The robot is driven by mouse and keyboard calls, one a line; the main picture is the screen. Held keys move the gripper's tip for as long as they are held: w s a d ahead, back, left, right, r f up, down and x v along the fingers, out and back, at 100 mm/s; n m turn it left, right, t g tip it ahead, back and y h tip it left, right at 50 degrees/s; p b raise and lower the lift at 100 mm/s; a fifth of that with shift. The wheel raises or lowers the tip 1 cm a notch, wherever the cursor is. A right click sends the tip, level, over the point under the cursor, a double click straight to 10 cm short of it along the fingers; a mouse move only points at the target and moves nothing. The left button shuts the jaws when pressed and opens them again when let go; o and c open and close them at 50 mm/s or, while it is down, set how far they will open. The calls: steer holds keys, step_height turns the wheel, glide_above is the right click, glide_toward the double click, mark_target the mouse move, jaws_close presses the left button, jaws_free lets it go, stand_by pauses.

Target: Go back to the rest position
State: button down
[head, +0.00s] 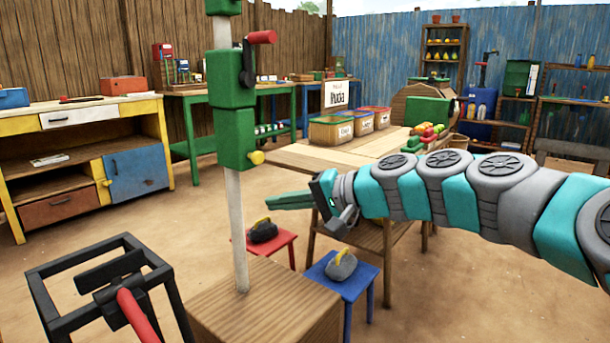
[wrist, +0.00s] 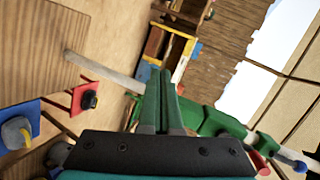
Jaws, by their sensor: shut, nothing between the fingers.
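My arm reaches in from the right in the head view, its teal and grey links stretched to the left above the sandy ground. My gripper (head: 289,200) is at its end, to the right of the white post (head: 237,225) and in front of the wooden table. In the wrist view, my gripper's green fingers (wrist: 161,82) lie close together, shut with nothing held. The post (wrist: 108,72) also shows there, slanting behind the fingers, with its green housing (wrist: 214,122) to their right. I cannot tell the exact gap between fingers and post.
The post stands on a wooden block (head: 262,308). A red stool (head: 282,247) and a blue stool (head: 352,287) each bear a dark or grey weight. A black frame (head: 62,325) is at lower left. The wooden table (head: 290,158) bears bins. Open sand lies at left.

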steer(key=s+d+f+n+g+h+p, duration=0.1)
steer(key=s+d+f+n+g+h, duration=0.15)
steer(key=s+f, duration=0.55)
steer(key=s+d+f+n+g+h+p, duration=0.15)
steer(key=s+f+h, duration=0.35)
steer(key=s, duration=0.6)
steer(key=s+d+f+g+h, duration=0.2)
steer(key=s+d+f, duration=0.2)
steer(key=s+d, duration=0.3)
steer(key=s+d+f+m+g+h, duration=0.1)
steer(key=s+d+f+h, duration=0.2)
steer(key=s+d+f, duration=0.2)
steer(key=s+d, duration=0.3)
steer(key=shift+s+d+f+g+p, duration=0.25)
steer(key=shift+s+g+p, duration=0.05)
steer(key=shift+g+p, duration=0.1)
